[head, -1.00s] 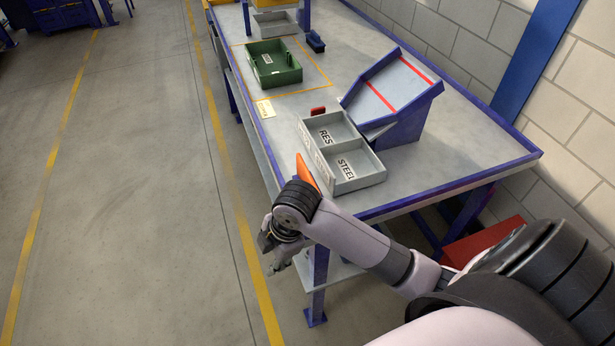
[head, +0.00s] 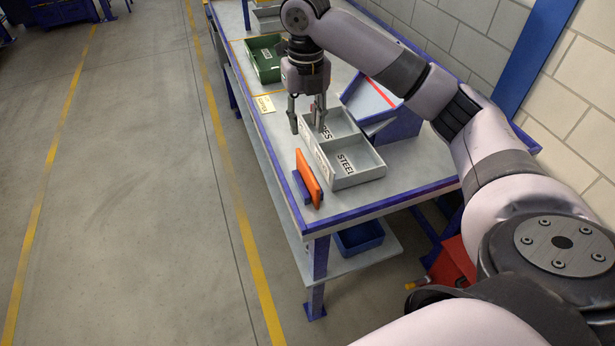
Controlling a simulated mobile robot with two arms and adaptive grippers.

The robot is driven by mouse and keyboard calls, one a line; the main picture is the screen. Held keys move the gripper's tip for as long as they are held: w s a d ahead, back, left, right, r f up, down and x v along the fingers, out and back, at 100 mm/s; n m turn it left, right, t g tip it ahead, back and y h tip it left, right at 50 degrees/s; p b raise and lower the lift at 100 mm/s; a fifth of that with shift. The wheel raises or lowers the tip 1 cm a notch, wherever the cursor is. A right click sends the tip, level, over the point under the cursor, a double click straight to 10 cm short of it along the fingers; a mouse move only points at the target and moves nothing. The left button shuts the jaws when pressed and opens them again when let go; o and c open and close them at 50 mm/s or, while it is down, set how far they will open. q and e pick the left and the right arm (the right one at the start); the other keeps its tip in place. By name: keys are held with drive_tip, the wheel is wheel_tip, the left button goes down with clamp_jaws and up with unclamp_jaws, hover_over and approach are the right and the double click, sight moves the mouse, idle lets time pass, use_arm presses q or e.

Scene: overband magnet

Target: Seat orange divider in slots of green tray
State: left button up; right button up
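The orange divider (head: 309,178) stands on edge in a small blue holder (head: 301,188) at the table's near left corner. The green tray (head: 264,64) sits farther back on the table, its right part hidden behind my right arm. My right gripper (head: 307,128) points down with its fingers apart and nothing between them. It shows beyond the divider, at the far left part of the grey two-compartment bin; its exact height is hard to tell. My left gripper is not in view.
The grey bin (head: 347,165), labelled STEEL in its near compartment, stands right of the divider. A blue sloped chute (head: 396,124) is behind it, partly covered by my arm. A yellow label card (head: 264,104) lies near the left edge. A brick wall bounds the right.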

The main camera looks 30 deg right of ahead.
sight(308, 167)
wheel_tip(308, 167, down, 11)
drive_tip(key=shift+r+p, duration=0.1)
drive_tip(key=shift+p, duration=0.85)
drive_tip(key=f, duration=0.1)
drive_tip(key=f+p, duration=0.1)
drive_tip(key=f, duration=0.2)
drive_tip(key=shift+s+f+p, duration=0.25)
drive_tip(key=shift+f+p, duration=0.1)
drive_tip(key=shift+p, duration=0.05)
drive_tip(key=shift+f, duration=0.4)
clamp_jaws()
